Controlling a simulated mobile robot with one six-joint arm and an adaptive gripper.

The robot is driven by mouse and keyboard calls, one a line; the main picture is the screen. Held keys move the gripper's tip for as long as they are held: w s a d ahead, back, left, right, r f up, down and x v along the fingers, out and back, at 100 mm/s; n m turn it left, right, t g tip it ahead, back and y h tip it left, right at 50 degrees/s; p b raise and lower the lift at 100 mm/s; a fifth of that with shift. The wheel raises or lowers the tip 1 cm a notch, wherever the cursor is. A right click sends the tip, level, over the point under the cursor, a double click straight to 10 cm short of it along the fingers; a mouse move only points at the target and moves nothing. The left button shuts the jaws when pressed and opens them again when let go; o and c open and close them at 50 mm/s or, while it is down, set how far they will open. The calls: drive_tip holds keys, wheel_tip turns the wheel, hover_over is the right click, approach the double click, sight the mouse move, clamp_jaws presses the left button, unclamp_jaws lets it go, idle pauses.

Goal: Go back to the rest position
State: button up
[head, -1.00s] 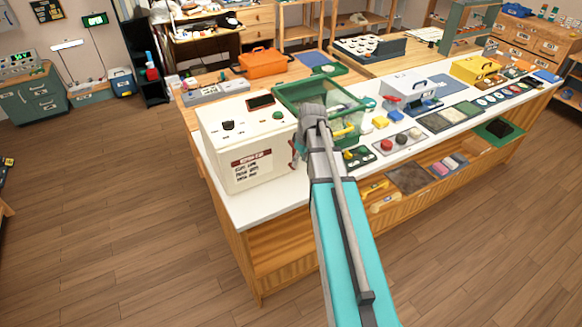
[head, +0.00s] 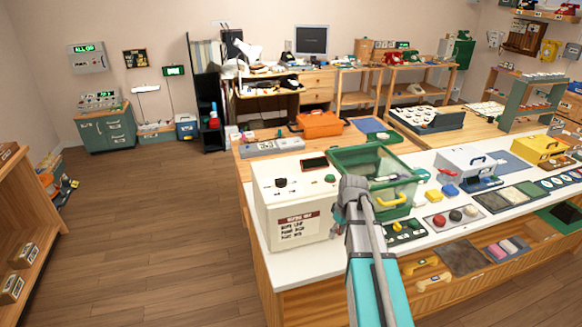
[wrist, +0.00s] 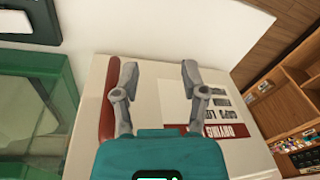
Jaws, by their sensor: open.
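My gripper shows in the wrist view (wrist: 158,75), its two grey fingers spread apart with nothing between them. Beyond the fingers is the white box (wrist: 160,115) with a red-banded label, and a dark red strip lies beside the left finger. In the head view my arm reaches up from the bottom to the counter, and the wrist end (head: 354,190) is beside the white box (head: 295,205) and in front of the green crate (head: 370,165). The fingertips are hard to make out there.
The white counter (head: 480,205) holds the green crate, yellow and blue blocks, trays and a white toolbox (head: 468,163). An orange case (head: 320,124) sits behind. The wooden floor (head: 140,230) at left is clear.

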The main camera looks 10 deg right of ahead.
drive_tip(key=s+a+m+h, duration=0.1)
drive_tip(key=s+a+m, duration=0.3)
drive_tip(key=s+a, duration=0.7)
drive_tip(key=a, duration=0.3)
drive_tip(key=shift+s+a+m+h, duration=0.3)
drive_tip(key=shift+s, duration=0.05)
